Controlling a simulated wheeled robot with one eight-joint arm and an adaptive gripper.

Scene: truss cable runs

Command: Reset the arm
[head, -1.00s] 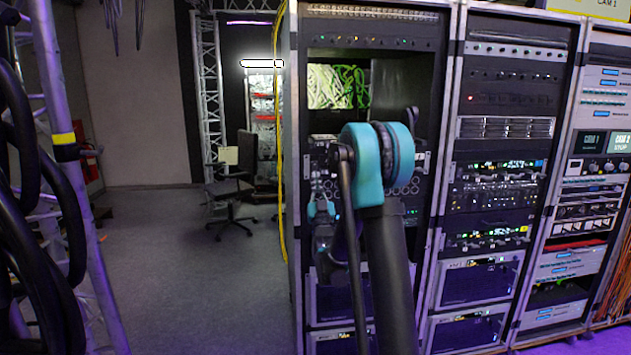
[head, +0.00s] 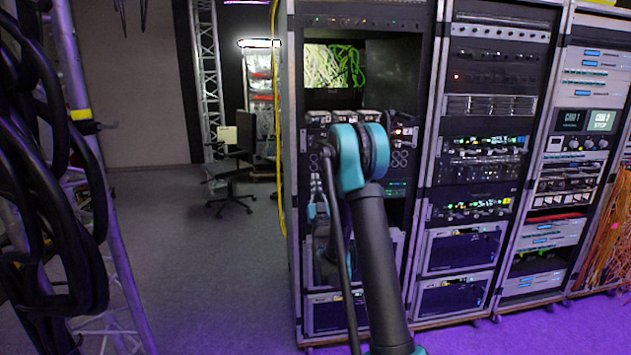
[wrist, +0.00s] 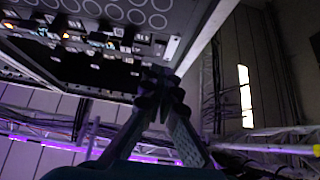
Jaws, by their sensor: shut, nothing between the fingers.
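My arm, black with teal joints, rises in the head view in front of the left equipment rack (head: 424,150). In the head view my gripper is largely hidden behind the arm. In the wrist view my gripper (wrist: 160,82) shows dark fingers that meet at their tips, with nothing between them. The tips appear just in front of the lower edge of a dark panel with round openings (wrist: 120,12). I cannot tell whether they touch it.
More racks (head: 470,190) stand to the right. A metal truss (head: 88,150) hung with thick black cables (head: 40,170) is at the left. An office chair (head: 232,180) stands further back. The grey floor (head: 200,280) between truss and racks is open.

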